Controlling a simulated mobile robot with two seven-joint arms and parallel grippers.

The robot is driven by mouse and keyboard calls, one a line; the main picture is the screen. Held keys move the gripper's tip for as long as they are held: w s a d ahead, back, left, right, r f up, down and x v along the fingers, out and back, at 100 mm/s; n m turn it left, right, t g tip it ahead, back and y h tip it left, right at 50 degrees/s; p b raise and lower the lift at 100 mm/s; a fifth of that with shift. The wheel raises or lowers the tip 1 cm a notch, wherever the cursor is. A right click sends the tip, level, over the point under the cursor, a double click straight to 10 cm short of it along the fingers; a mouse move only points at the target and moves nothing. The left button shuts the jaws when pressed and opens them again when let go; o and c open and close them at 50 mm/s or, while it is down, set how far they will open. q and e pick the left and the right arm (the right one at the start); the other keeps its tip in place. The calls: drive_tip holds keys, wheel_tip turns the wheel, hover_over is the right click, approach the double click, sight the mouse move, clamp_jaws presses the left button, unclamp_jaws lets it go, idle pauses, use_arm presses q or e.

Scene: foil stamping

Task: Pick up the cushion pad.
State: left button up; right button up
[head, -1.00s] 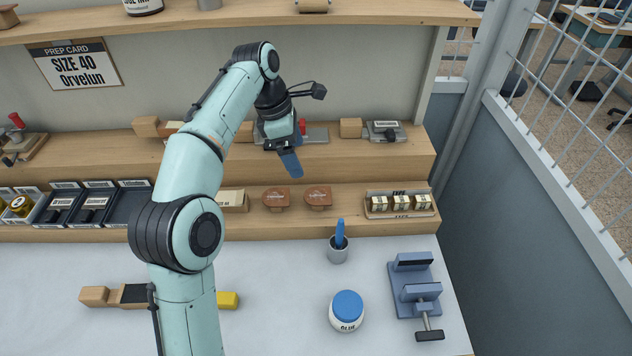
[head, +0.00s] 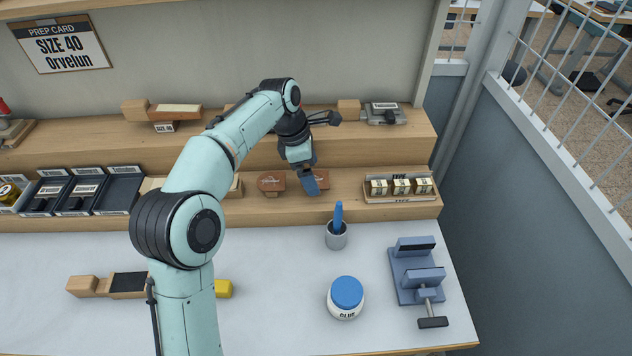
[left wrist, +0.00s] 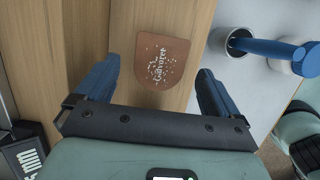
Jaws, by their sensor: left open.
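Two brown pads with rounded ends lie on the lower wooden step, a left one (head: 270,184) and a right one (head: 323,175). I take these as the cushion pads. My left gripper (head: 312,184) is open over the right pad and partly hides it in the head view. My right gripper is not in view.
A grey cup (head: 336,236) with a blue-handled tool stands just in front of the step; it is close to the right finger in the wrist view. A typeset tray (head: 400,198) lies right of the pads. A glue jar (head: 346,292) and blue vise (head: 418,272) stand on the table.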

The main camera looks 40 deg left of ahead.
use_arm(q)
drive_tip(key=shift+d+f, duration=0.1)
drive_tip(key=shift+f, duration=0.3)
drive_tip(key=shift+c, duration=0.4)
drive_tip(key=c, duration=1)
drive_tip(key=shift+r, duration=0.1)
drive_tip(key=shift+c, duration=0.2)
